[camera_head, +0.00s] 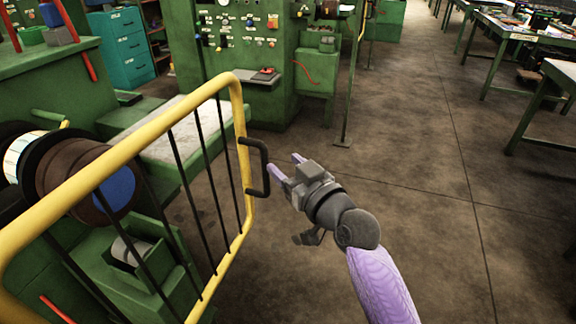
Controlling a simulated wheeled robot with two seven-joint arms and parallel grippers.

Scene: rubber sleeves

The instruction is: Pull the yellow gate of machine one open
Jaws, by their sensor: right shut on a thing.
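The yellow gate (138,137) of tubular frame with thin black bars runs from the lower left to the middle of the head view. Its black handle (266,168) sits on the far upright of the frame. My right gripper (284,166) reaches in from the lower right, with its purple fingers at the handle, and is shut on it. The exact contact of the fingers is hard to make out. The green machine (60,68) with dark rollers (75,175) stands behind and left of the gate. My left gripper is not in view.
A green control cabinet (240,50) with knobs and a small shelf stands at the back. A thin green post (350,90) rises beyond my right gripper. Green worktables (520,35) stand at the upper right. The brown floor (430,180) right of the gate is clear.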

